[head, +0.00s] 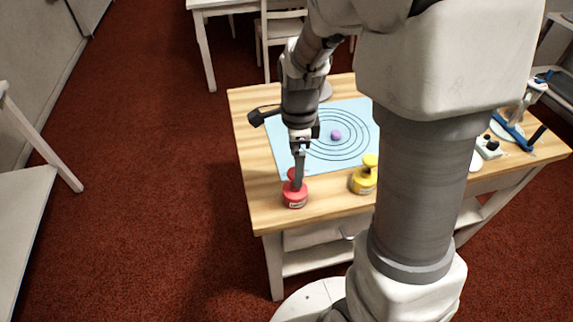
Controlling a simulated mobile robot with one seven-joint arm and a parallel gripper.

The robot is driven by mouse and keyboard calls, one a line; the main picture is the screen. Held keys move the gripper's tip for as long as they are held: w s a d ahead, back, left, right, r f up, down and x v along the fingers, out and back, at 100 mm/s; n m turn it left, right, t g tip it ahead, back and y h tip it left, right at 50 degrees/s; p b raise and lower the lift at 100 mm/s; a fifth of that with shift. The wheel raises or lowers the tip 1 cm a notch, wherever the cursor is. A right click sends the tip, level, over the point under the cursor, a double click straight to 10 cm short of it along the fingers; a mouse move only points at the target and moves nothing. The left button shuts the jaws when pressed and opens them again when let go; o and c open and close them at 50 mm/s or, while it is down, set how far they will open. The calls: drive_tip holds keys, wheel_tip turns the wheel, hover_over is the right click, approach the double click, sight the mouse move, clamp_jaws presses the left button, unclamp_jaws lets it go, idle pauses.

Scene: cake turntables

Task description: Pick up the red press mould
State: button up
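The red press mould (295,200) stands upright near the front left corner of the wooden table. My gripper (299,184) points down at it, with its fingers at the mould's knob and overlapping it in the picture. The fingers hide part of the knob. I cannot tell whether they touch it or how far apart they are. A yellow press mould (363,181) with a round knob stands to the right, apart from my gripper.
A light blue mat (283,133) with dark rings lies behind the moulds, with a purple piece (336,135) on it. A small control box (489,148) and blue-handled stand (512,130) are at the right. My arm hides the table's middle.

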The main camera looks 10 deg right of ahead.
wheel_tip(320, 180, down, 8)
drive_tip(key=shift+f+b, duration=0.1)
drive_tip(key=shift+b, duration=0.7)
drive_tip(key=c, duration=1.4)
